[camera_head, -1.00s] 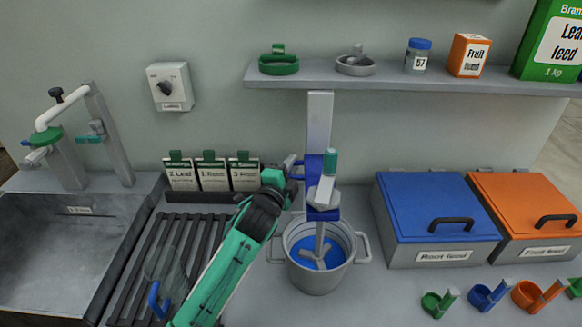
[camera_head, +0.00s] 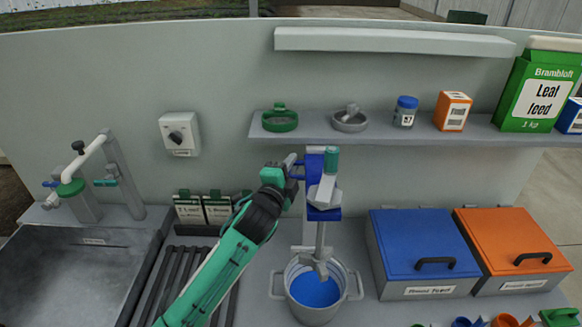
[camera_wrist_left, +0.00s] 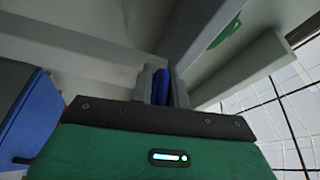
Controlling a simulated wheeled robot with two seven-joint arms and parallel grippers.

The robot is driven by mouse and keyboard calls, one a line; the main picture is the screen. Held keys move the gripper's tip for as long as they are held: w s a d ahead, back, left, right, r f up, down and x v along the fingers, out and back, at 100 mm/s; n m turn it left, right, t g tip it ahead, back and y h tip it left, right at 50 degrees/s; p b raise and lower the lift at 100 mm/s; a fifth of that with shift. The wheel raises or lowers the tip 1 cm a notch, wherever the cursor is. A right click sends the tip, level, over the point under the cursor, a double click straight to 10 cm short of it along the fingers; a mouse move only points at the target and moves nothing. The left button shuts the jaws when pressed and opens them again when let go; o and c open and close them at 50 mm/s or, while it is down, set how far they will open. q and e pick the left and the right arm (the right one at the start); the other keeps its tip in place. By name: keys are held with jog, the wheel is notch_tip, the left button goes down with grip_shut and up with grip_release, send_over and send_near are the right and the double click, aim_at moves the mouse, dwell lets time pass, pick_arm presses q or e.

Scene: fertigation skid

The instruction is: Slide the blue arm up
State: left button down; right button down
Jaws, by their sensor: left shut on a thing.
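The blue arm (camera_head: 322,196) is a sliding carriage on a grey upright post (camera_head: 310,232) against the wall. It carries a grey and green motor with a grey stirrer (camera_head: 319,245) hanging below. My left gripper (camera_head: 295,166) is shut on a blue part at its left side. In the left wrist view blue (camera_wrist_left: 162,86) shows between the two grey fingers. The carriage sits high, near the post's top. The stirrer paddle hangs around the rim height of the grey bucket (camera_head: 314,314), above its blue contents. My right gripper is not in view.
A wall shelf (camera_head: 390,132) with rings, a jar and boxes runs just above the arm. A blue-lidded bin (camera_head: 415,242) and an orange-lidded bin (camera_head: 508,240) stand at right. A sink (camera_head: 60,260) and drain rack are at left.

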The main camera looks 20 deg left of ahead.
pick_arm(q)
jog(key=shift+a+r, duration=0.1)
jog(key=shift+r, duration=0.65)
jog(key=c, duration=1.5)
grip_release()
jog(key=shift+o, duration=0.2)
jog(key=shift+f, duration=0.15)
jog(key=shift+f, duration=0.15)
jog(key=shift+s+f, duration=0.15)
jog(key=shift+s, duration=0.05)
jog(key=s+a+b, duration=0.1)
jog(key=s+b, duration=0.3)
jog(key=s, duration=0.9)
jog(key=shift+s+a+f+b, duration=0.2)
jog(key=shift+f+b, duration=0.1)
jog(key=shift+f, duration=0.1)
